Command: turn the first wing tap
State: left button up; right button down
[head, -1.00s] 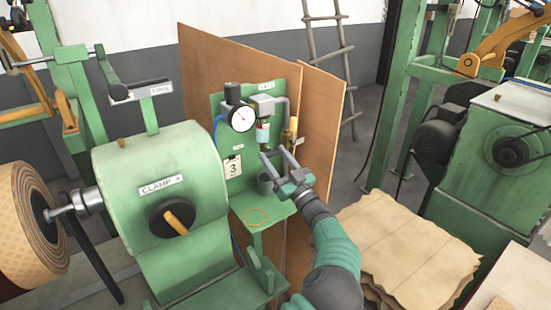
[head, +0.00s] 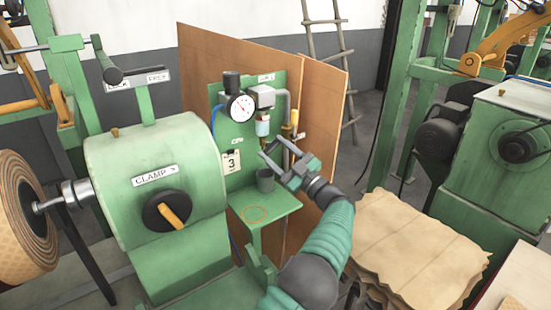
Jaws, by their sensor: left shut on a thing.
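My left gripper (head: 271,147) reaches the green panel (head: 287,75) from the lower right. Its two fingers are at the underside of the clear filter bowl (head: 262,127). They are shut on the small wing tap there, which is mostly hidden by the fingers. A round pressure gauge (head: 240,107) sits up and left of the bowl. My right gripper is not in view.
A green clamp housing (head: 155,150) with an orange-handled knob (head: 170,211) stands close on the left. A brass fitting (head: 294,122) is just right of the bowl. Brown boards (head: 325,110) stand behind the panel. Stacked brown sheets (head: 415,240) lie at the right.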

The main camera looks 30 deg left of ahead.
pick_arm(q)
jog(key=n+g+p, duration=0.1)
jog(key=n, duration=0.2)
jog(key=n+g+h, duration=0.1)
jog(key=n, duration=0.3)
jog(key=n+g+h+p, duration=0.1)
jog(key=n, duration=0.2)
jog(key=shift+w+n+g+p, duration=0.15)
jog(key=shift+n+g+p, duration=0.15)
jog(key=shift+n+g, duration=0.1)
jog(key=shift+d+n+h+p, duration=0.1)
jog(key=shift+n+h+p, duration=0.75)
jog(key=shift+n, duration=0.65)
jog(key=o, duration=1.4)
jog(key=shift+w+f, duration=0.1)
jog(key=shift+w, duration=0.2)
